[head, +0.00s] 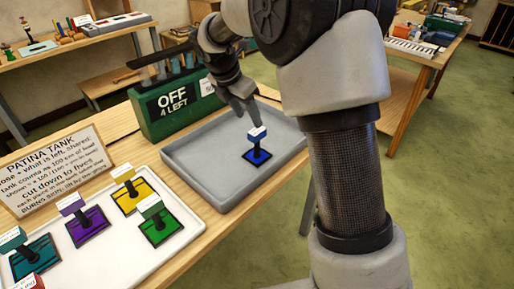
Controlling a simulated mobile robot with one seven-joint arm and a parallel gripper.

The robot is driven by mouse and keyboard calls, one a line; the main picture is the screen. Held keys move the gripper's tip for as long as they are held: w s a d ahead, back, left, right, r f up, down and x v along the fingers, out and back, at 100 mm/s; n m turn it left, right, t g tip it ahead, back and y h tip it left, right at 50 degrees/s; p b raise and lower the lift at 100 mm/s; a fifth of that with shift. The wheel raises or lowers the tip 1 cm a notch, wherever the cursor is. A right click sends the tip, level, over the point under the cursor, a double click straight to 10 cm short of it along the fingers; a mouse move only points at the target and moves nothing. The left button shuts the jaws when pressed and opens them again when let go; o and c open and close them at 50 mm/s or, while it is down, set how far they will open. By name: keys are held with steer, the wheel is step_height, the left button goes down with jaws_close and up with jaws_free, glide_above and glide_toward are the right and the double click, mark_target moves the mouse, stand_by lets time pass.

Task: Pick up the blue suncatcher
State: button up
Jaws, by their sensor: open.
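The blue suncatcher (262,158) lies in the grey tray (190,165), towards its right side. It has a blue panel in a dark frame and a dark upright stem with a white-topped blue tag (257,133). My gripper (247,117) points down just above and slightly left of the tag. Its fingers look empty, and the gap between them is hard to see from this angle. In the picture the fingertips come very close to the tag; I cannot tell whether they touch it.
A white tray (85,262) at front left holds several similar pieces, including yellow, purple and green ones. A green box marked "OFF 4 LEFT" (178,103) stands behind the grey tray. A "PATINA TANK" sign (55,168) stands at left. The grey tray's left part is bare.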

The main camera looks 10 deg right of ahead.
mark_target(257, 131)
steer(key=x, duration=0.9)
steer(key=shift+w+d+f+b, duration=0.15)
steer(key=shift+w+d+b, duration=0.05)
steer(key=shift+d+b, duration=0.15)
jaws_close()
